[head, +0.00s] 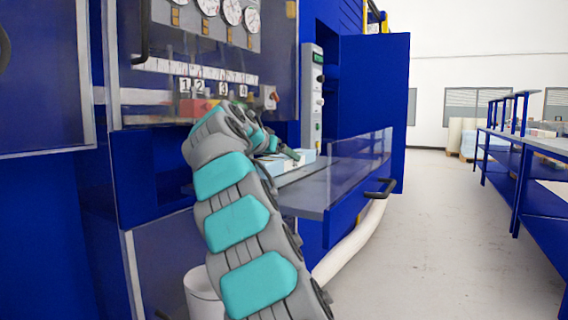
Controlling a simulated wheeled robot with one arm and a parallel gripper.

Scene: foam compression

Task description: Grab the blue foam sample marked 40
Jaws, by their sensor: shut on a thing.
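A pale blue foam block (270,166) lies low over the grey shelf at the machine's opening. My gripper (295,155) is at this block, with my arm reaching in from the bottom of the view. The gripper is shut on the blue foam sample. The fingers are small and partly hidden by my wrist, and no mark 40 can be read on the block. I cannot tell whether the block touches the shelf.
A grey shelf (300,192) with a clear side panel (362,158) and black handle (381,188) juts from the blue machine. A red block (197,108) sits behind my arm. A white bucket (203,299) stands below. The floor at right is clear before a blue workbench (528,160).

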